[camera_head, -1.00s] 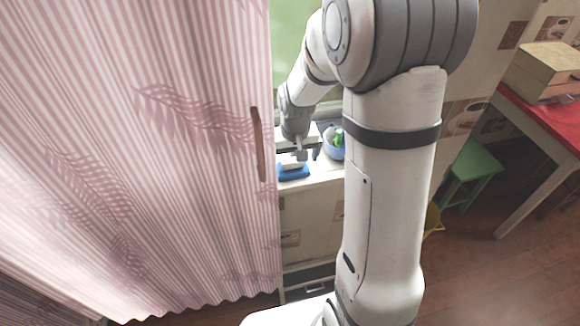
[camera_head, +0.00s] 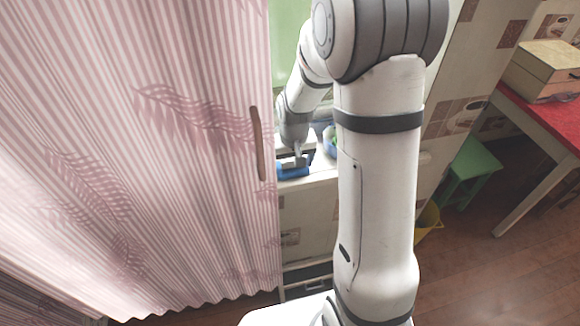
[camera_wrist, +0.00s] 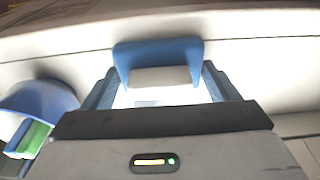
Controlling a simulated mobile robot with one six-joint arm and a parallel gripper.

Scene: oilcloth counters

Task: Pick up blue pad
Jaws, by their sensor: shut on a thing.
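The blue pad (camera_wrist: 158,53) lies at the top middle of the wrist view, with a pale block-like part (camera_wrist: 160,76) against it. My gripper (camera_wrist: 160,88) has one finger on each side of this pale part and is shut on it. In the head view the blue pad (camera_head: 292,171) is on the white counter beside the curtain edge, and my gripper (camera_head: 299,158) is down at it. The fingertips are small there and partly hidden by my wrist.
The striped pink curtain (camera_head: 140,150) borders the counter on the left. A green stool (camera_head: 468,168) and a red table (camera_head: 545,125) stand on the right.

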